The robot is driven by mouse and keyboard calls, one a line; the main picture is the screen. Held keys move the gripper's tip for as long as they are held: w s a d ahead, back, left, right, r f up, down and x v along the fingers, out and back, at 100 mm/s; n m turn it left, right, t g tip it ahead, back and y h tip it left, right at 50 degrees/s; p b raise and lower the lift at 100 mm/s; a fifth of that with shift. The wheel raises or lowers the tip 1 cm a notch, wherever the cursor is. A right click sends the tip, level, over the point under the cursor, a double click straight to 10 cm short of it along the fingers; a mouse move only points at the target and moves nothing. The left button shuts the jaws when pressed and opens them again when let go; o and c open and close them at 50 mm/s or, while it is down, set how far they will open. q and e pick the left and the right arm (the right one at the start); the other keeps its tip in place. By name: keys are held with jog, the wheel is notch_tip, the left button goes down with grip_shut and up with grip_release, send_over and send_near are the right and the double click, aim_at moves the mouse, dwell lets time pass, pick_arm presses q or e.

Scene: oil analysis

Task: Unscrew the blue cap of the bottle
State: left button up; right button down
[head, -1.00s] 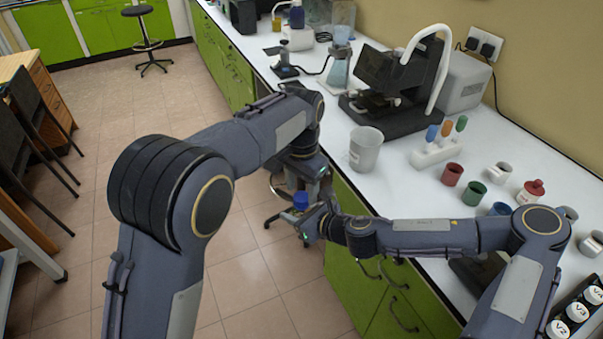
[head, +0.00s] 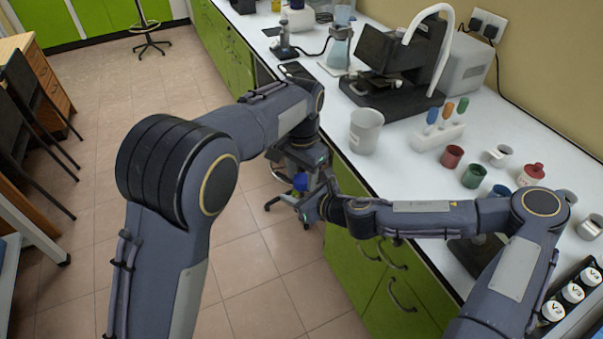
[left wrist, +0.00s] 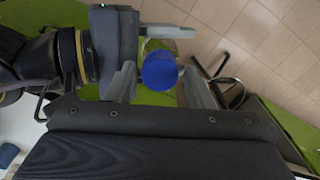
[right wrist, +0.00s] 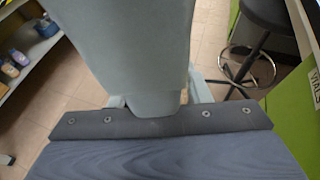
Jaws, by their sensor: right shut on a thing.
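The bottle's round blue cap (left wrist: 160,70) shows in the left wrist view, between the fingers of my left gripper (left wrist: 159,75). A narrow gap shows on each side of it, so the gripper looks open around the cap. Part of the clear, yellowish bottle (left wrist: 160,46) shows beyond the cap. In the head view the blue cap (head: 300,181) is a small patch below my left gripper's body and above my right gripper (head: 304,203). My right gripper is shut on the bottle. In the right wrist view a large grey part of my own hides the bottle and cap.
The grippers are in front of the green cabinets, off the white counter's edge (head: 352,180). On the counter stand a white beaker (head: 366,131), a microscope (head: 390,75), a rack of coloured tubes (head: 438,137) and several small cups. A stool (right wrist: 262,45) stands nearby.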

pick_arm(q)
jog(key=shift+o, duration=0.4)
jog(key=shift+r, duration=0.15)
jog(key=shift+r, duration=3.75)
jog(key=shift+c, duration=0.4)
jog(key=shift+f, duration=3.9)
jog(key=c, duration=1)
jog(key=o, duration=1.1)
